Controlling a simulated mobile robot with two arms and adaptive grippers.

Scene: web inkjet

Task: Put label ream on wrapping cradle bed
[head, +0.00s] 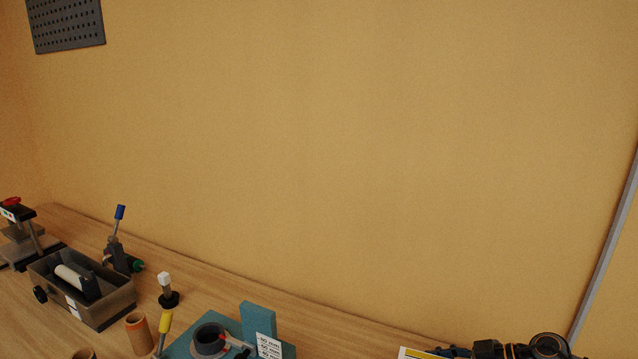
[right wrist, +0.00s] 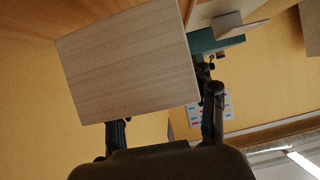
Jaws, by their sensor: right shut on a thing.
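My right gripper (right wrist: 165,107) is shut on a pale, grained flat block (right wrist: 130,60), which I take to be the label ream. The block sits between the fingers in the right wrist view and hides part of what lies beyond. In the head view my right gripper (head: 455,351) enters at the bottom right edge, beside a white and yellow piece (head: 417,353) that is mostly cut off. I cannot pick out the wrapping cradle bed with certainty. My left gripper is not in view.
A teal fixture (head: 259,318) with a "60 mm" label and a dark ring (head: 209,340) stands on the wooden bench (head: 230,285). Left of it are a grey bin (head: 112,305) with a roller, an orange tube (head: 138,333) and upright handled tools.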

